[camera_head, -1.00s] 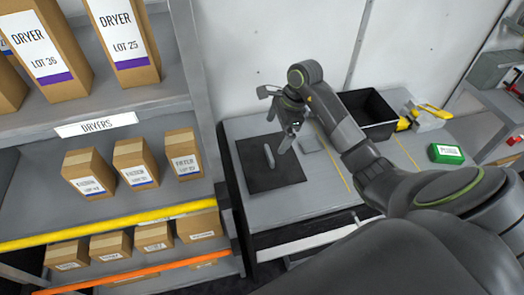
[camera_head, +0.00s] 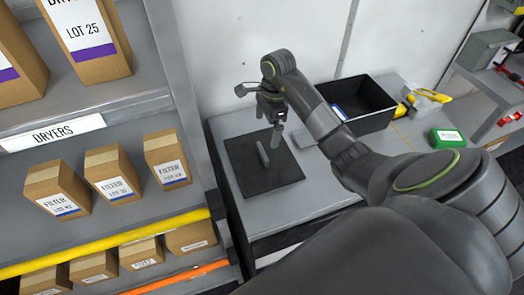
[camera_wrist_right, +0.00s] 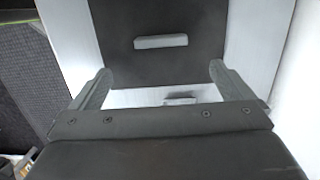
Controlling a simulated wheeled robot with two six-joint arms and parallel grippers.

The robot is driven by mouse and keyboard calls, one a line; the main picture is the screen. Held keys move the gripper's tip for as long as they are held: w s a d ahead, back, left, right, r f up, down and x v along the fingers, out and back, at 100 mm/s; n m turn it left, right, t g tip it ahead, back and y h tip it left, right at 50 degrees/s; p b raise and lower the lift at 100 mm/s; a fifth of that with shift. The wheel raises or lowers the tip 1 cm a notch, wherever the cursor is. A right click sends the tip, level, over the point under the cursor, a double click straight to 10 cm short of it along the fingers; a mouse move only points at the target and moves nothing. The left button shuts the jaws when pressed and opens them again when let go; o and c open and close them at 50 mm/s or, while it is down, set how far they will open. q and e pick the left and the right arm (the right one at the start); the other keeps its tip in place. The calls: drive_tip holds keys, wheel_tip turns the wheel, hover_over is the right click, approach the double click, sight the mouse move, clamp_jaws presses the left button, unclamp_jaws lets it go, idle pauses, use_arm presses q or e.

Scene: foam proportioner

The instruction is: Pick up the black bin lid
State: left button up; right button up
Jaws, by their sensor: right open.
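The black bin lid (camera_head: 245,178) is a flat dark square lying on the grey worktop, with a raised grey bar handle (camera_head: 262,153) at its middle. My right gripper (camera_head: 270,128) is open and empty above the lid's far part, close to the handle in the picture. In the right wrist view, the lid (camera_wrist_right: 185,68) lies ahead of the open fingers (camera_wrist_right: 161,72). Its handle (camera_wrist_right: 161,41) shows beyond the fingertips, roughly centred between them and apart from them. My left gripper is not in view.
An open black bin (camera_head: 372,122) stands to the right of the lid on the worktop (camera_head: 224,125). A yellow-handled tool (camera_head: 425,98) and a green box (camera_head: 446,138) are farther right. A shelf with boxed filters (camera_head: 114,182) rises at the left, and a wall stands behind.

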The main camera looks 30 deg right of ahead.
sight(262, 151)
drive_tip(key=f+b, duration=0.4)
drive_tip(key=f, duration=0.1)
drive_tip(key=shift+a+f, duration=0.2)
drive_tip(key=shift+a, duration=0.15)
drive_tip(key=shift+f+b, duration=0.2)
drive_tip(key=shift+b, duration=0.15)
wheel_tip(262, 151, down, 3)
drive_tip(key=b, duration=0.2)
drive_tip(key=shift+w+a+b, duration=0.15)
drive_tip(key=shift+b, duration=0.15)
drive_tip(key=shift+a+f+p, duration=0.1)
drive_tip(key=shift+f+p, duration=0.2)
drive_tip(key=shift+p, duration=0.1)
drive_tip(key=shift+w+f, duration=0.1)
drive_tip(key=shift+f, duration=0.55)
drive_tip(key=c, duration=1.2)
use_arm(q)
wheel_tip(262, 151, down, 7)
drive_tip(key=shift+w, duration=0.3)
use_arm(e)
drive_tip(key=shift+c, duration=0.3)
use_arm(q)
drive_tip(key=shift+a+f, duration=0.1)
use_arm(e)
drive_tip(key=shift+r, duration=0.1)
